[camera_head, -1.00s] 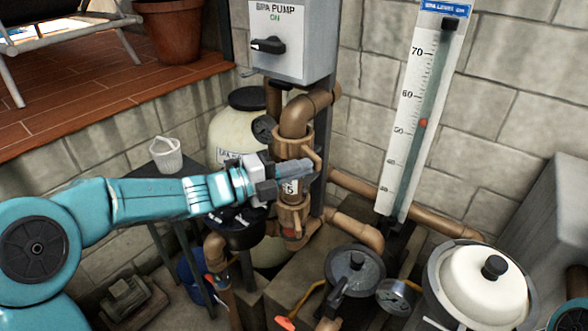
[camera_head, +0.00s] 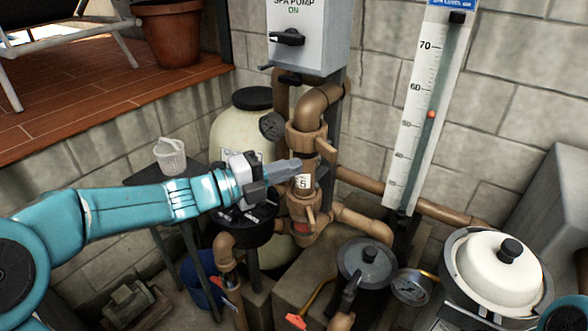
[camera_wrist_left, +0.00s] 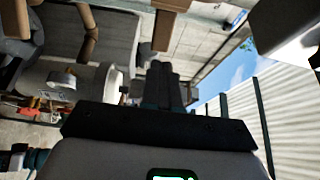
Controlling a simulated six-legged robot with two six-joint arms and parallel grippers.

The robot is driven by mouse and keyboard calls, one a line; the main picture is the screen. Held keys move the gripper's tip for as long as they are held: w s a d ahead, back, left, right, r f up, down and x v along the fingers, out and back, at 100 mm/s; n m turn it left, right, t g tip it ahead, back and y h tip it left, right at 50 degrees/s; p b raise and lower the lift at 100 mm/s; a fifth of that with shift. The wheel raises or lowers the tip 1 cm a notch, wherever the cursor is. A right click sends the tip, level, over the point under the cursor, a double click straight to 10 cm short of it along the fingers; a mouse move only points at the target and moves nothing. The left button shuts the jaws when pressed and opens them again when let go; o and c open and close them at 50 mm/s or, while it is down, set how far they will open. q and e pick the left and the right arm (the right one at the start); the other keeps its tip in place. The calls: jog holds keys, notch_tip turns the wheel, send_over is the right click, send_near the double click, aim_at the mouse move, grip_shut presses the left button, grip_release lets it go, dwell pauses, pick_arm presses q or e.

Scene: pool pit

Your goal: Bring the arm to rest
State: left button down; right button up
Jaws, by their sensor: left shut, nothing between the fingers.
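My left arm (camera_head: 110,215) is teal and comes in from the left in the head view. My left gripper (camera_head: 296,166) is shut and empty, and it reaches out in front of the brown vertical pipe (camera_head: 303,208). From the head view I cannot tell whether its tips touch the pipe. In the left wrist view the shut fingers (camera_wrist_left: 162,85) point up the picture, with nothing between them. My right gripper is not in view.
A grey SPA PUMP box (camera_head: 306,40) reads ON above the pipes. A level gauge (camera_head: 425,110) stands to the right. A lidded white pot (camera_head: 498,270) and a dark lidded pot (camera_head: 365,262) sit in front.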

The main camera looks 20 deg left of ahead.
pick_arm(q)
jog(key=s+b+v, duration=0.1)
jog(key=b+v, duration=0.1)
jog(key=v, duration=0.6)
jog(key=d+f+n+g+y, duration=0.1)
jog(key=d+f+n, duration=0.3)
jog(key=f, duration=0.6)
jog(key=w+d+f+n+y, duration=0.1)
jog(key=d+f+n+y, duration=0.15)
jog(key=f+n, duration=0.45)
jog(key=d+f+n+g, duration=0.15)
jog(key=d+f, duration=0.25)
jog(key=f, duration=0.8)
jog(key=s+d+f+n+g+y, duration=0.1)
jog(key=s+f+n+g+y, duration=0.1)
jog(key=s+f+n, duration=0.35)
jog(key=s+f+n+g+y, duration=0.1)
jog(key=s+f+n+y, duration=0.15)
jog(key=f, duration=0.55)
jog(key=s+a+f+n+g, duration=0.1)
jog(key=s+f+n+g, duration=0.1)
jog(key=s, duration=0.5)
jog(key=s+a+f+n+g+y, duration=0.1)
jog(key=s+f+n+g, duration=0.2)
jog(key=s+n, duration=0.3)
jog(key=shift+s+f+n+g+y, duration=0.3)
jog(key=shift+s+n+g, duration=0.15)
jog(key=shift+n, duration=0.3)
jog(key=shift+w+a, duration=0.1)
jog(key=shift+a, duration=0.05)
